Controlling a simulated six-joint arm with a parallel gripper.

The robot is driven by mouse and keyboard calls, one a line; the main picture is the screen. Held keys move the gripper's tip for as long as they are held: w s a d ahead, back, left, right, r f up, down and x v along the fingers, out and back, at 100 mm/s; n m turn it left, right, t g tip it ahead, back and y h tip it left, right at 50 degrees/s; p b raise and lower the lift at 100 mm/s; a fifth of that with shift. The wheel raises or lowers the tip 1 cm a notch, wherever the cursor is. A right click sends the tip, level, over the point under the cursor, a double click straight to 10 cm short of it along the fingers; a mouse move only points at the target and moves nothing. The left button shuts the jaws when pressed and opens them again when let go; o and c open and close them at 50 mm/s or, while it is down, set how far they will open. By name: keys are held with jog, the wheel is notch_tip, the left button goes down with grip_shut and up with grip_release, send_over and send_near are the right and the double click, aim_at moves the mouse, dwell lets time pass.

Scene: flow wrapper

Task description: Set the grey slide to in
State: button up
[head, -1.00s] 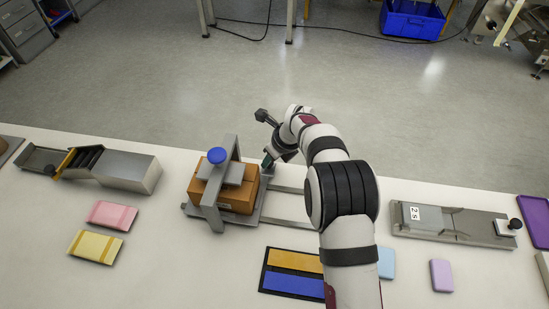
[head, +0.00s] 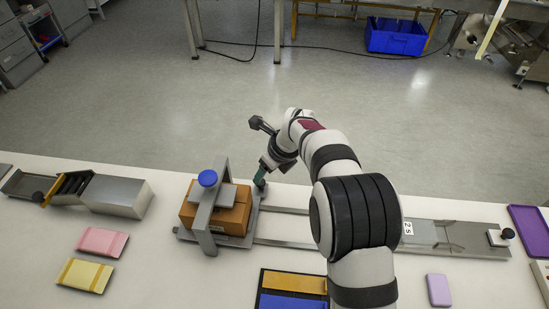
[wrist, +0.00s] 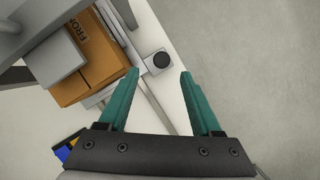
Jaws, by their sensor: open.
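The grey slide (head: 240,240) is a flat plate on two rails, with a brown box (head: 234,215) on it. A grey clamp frame with a blue knob (head: 207,178) stands over the box. In the wrist view a round black knob (wrist: 161,60) sits on a small grey tab at the slide's far edge, beside the box (wrist: 88,75). My gripper (head: 259,181) is open at the slide's far right corner. In the wrist view its teal fingers (wrist: 159,72) stand either side of the black knob, which shows just beyond the tips; I cannot tell the height gap.
The rails (head: 285,243) run right, partly behind my arm. A steel chute (head: 115,196) stands left. Pink (head: 102,242) and yellow (head: 85,275) packs lie in front of it. A metal track marked 25 (head: 450,238) and a purple tray (head: 528,225) are at right.

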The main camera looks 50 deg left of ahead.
jog(key=v, duration=0.9)
jog(key=shift+r, duration=0.3)
jog(key=w+d+r+n+t+h, duration=0.1)
jog(key=d+r+n, duration=0.2)
jog(key=d, duration=1.1)
jog(key=w+d+r+n+h, duration=0.15)
jog(key=d+r, duration=0.25)
jog(key=d, duration=0.9)
jog(key=s+d+f+n, duration=0.2)
jog(key=s+d+n, duration=0.1)
jog(key=s+d, duration=0.5)
jog(key=s+d+f+n, duration=0.2)
jog(key=s+d+n, duration=0.1)
jog(key=s+d, duration=0.4)
jog(key=shift+s+d, duration=0.35)
jog(key=shift+d, duration=0.7)
